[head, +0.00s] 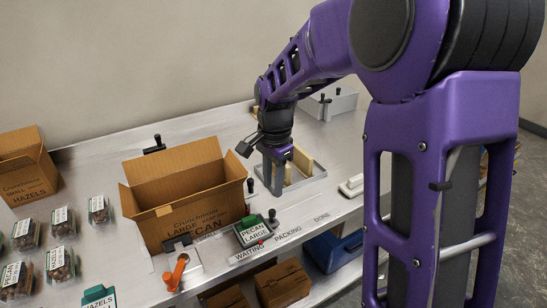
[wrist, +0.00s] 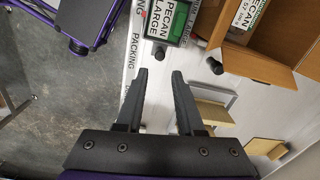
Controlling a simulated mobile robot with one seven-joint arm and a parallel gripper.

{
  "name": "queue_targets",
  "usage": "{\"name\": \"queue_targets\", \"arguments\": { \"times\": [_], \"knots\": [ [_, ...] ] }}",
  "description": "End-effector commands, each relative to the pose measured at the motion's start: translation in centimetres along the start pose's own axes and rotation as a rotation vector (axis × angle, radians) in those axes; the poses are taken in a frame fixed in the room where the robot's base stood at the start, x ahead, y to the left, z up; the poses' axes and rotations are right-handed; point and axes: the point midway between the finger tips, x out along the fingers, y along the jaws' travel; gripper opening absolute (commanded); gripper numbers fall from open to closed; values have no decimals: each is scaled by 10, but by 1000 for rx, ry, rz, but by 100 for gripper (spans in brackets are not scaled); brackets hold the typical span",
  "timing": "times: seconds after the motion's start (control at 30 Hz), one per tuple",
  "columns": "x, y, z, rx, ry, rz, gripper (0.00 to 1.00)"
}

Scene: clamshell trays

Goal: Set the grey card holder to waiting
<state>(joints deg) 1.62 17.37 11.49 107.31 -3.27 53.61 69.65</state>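The grey card holder (head: 239,237) stands near the table's front edge, behind the printed words WAITING (head: 247,253) and PACKING (head: 288,237). It holds a green and white card (head: 253,232) reading PECAN LARGE. A small red mark shows at its front, around the gap between the two words. A black knob (head: 273,214) is at its right end. In the wrist view, the holder's card (wrist: 165,18) and knob (wrist: 158,52) show beyond the fingertips. My gripper (wrist: 161,72) is open and empty, above the table to the right of the holder; in the head view it is partly hidden.
An open cardboard box (head: 165,218) stands just behind and left of the holder. An orange-handled tool (head: 177,272) is to the left. The word DONE (head: 321,217) is further right along the edge, with bare table around.

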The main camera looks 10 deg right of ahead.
Motion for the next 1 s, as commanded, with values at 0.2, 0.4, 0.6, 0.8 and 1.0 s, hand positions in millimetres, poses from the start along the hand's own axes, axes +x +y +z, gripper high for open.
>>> {"name": "queue_targets", "arguments": {
  "times": [0.2, 0.4, 0.6, 0.8, 1.0],
  "knots": [
    [-48, -1, 0, 0, 1, -4, 37],
    [-67, -1, 0, 0, 0, -2, 37],
    [-70, 0, 0, 0, 0, -1, 37],
    [-70, 0, 0, -3, -1, -2, 49],
    [-68, 6, -9, -126, -15, -36, 54]
  ]
}}
